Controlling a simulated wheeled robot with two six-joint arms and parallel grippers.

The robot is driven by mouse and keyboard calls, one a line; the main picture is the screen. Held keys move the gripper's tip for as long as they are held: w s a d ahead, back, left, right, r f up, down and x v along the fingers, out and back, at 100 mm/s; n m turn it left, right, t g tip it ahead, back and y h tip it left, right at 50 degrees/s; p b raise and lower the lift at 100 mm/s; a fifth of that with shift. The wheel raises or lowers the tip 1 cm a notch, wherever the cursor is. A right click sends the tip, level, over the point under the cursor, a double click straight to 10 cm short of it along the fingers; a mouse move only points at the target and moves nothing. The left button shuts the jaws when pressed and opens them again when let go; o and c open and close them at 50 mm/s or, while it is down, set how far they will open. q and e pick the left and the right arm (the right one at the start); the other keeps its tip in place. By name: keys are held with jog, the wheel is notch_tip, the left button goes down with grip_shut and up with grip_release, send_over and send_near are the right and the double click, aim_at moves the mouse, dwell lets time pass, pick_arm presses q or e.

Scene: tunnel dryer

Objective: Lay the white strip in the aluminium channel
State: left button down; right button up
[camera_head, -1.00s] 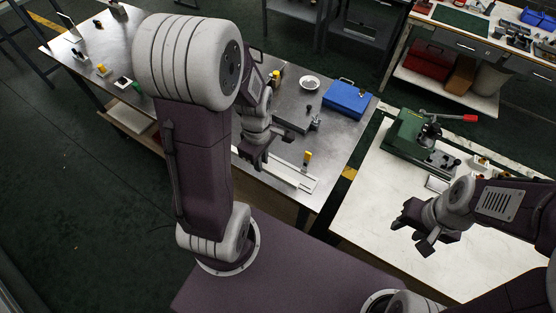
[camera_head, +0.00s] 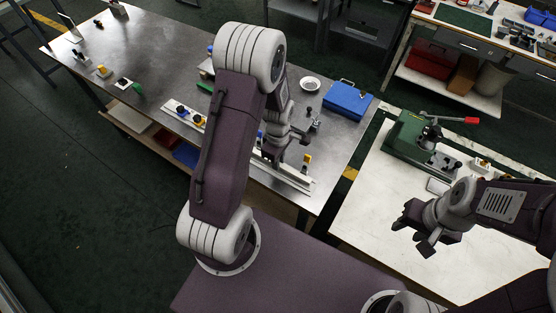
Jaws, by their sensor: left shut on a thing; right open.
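The long pale aluminium channel (camera_head: 177,106) lies diagonally along the front edge of the steel table; my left arm hides its middle. The white strip (camera_head: 290,177) shows as a narrow pale bar along the channel's right part; I cannot tell whether it lies in the channel or just above it. My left gripper (camera_head: 271,157) is over this part, shut on the white strip, though its fingertips are small and dark here. My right gripper (camera_head: 416,228) is open and empty above the white table at the right.
A yellow-topped clamp (camera_head: 307,160) stands beside the channel's right end. A blue toolbox (camera_head: 347,99) and a white bowl (camera_head: 310,84) stand farther back. A green press with a red handle (camera_head: 408,138) stands on the white table (camera_head: 375,210).

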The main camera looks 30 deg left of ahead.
pick_arm(q)
jog(key=shift+s+f, duration=0.1)
jog(key=shift+f, duration=0.15)
jog(key=shift+f+b, duration=0.4)
jog(key=c, duration=1.4)
grip_release()
jog(key=shift+r, duration=0.1)
notch_tip(320, 180, up, 13)
jog(key=p, duration=0.1)
jog(key=s+d+m, duration=0.1)
jog(key=s+m, duration=0.1)
jog(key=m, duration=0.3)
jog(key=s+d+m, duration=0.2)
jog(key=s+m, duration=0.1)
jog(key=m, duration=0.3)
jog(key=s+d+m+t, duration=0.1)
jog(key=s+m, duration=0.2)
jog(key=m, duration=0.2)
jog(key=shift+s+d+f+m, duration=0.1)
jog(key=shift+d+f+m, duration=0.15)
jog(key=shift+d+m, duration=0.15)
